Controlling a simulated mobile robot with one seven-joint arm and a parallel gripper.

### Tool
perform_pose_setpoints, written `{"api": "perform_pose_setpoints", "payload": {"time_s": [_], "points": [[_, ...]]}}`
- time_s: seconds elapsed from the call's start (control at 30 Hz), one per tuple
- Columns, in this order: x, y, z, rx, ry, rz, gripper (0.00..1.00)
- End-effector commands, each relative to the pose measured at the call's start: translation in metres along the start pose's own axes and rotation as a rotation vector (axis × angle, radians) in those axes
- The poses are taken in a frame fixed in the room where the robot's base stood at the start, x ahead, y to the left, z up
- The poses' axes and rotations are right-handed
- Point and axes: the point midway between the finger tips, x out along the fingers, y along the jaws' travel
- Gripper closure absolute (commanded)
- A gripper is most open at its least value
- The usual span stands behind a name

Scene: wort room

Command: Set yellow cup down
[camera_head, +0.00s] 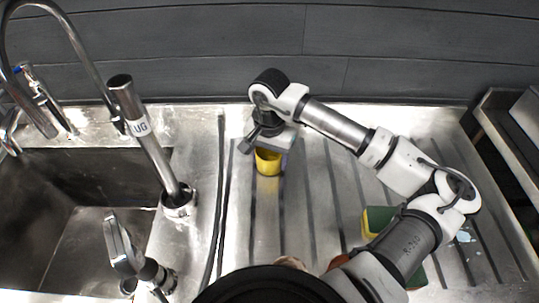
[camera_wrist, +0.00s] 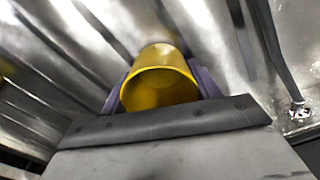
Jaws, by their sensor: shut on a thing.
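A yellow cup (camera_head: 267,162) is at the back left of the ribbed metal drainboard (camera_head: 297,215). My gripper (camera_head: 262,150) is above and around it, and part of the cup is hidden behind the gripper in the head view. In the wrist view the yellow cup (camera_wrist: 158,78) sits between the two purple-grey fingers of my gripper (camera_wrist: 158,90), which is shut on it. Its open mouth faces the wrist camera and its inside looks empty. I cannot tell whether the cup's base touches the drainboard.
A metal sink (camera_head: 75,220) with a tall tap lies at the left. A steel standpipe labelled "UG" (camera_head: 145,135) stands beside it. A green and yellow sponge (camera_head: 377,219) lies on the right of the drainboard, partly behind my arm. The drainboard's middle is clear.

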Motion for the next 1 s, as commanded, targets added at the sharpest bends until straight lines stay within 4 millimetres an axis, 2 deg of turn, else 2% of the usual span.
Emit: {"api": "perform_pose_setpoints", "payload": {"time_s": [0.17,0.2,0.37,0.8,0.87,1.0], "points": [[0.004,0.0,0.0,0.0,0.0,0.0,0.61],[0.004,0.0,0.0,0.0,0.0,0.0,0.37],[0.003,0.0,0.0,0.0,0.0,0.0,0.17],[-0.004,0.0,-0.001,0.0,0.002,0.0,0.17],[-0.012,0.0,-0.001,0.0,0.005,0.001,0.17],[-0.043,0.0,-0.001,-0.001,0.007,0.001,0.17]]}}
